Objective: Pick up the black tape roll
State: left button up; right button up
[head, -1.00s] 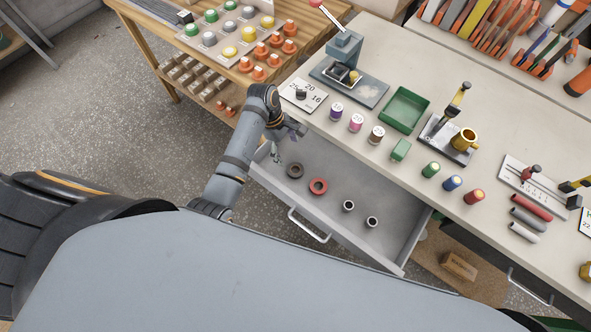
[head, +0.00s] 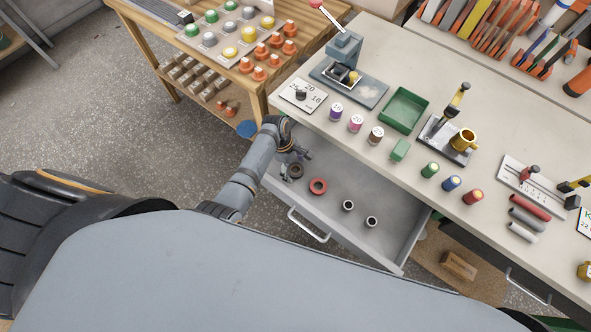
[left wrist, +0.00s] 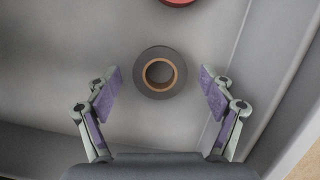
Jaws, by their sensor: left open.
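The black tape roll (head: 296,171) lies flat in the open drawer, near its left end. In the left wrist view the roll (left wrist: 160,88) is dark with a tan core and sits between and slightly beyond the fingertips. My left gripper (head: 291,164) is over that end of the drawer, above the roll and partly covering it in the head view. In the left wrist view the left gripper (left wrist: 160,92) is open, its two purple-padded fingers apart on either side of the roll, with nothing between them in its grasp. My right gripper is not in view.
A red tape roll (head: 318,186) lies close to the right of the black one. Two small rings (head: 348,205) lie further right in the drawer (head: 385,235). The drawer walls stand near the gripper, and the worktop edge is above. Several spools line the worktop.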

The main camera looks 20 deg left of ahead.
aim_at(294, 169)
pick_arm(q)
jog(key=c, duration=1.1)
jog(key=shift+r, duration=0.15)
jog(key=shift+c, duration=0.2)
notch_tip(294, 169, up, 10)
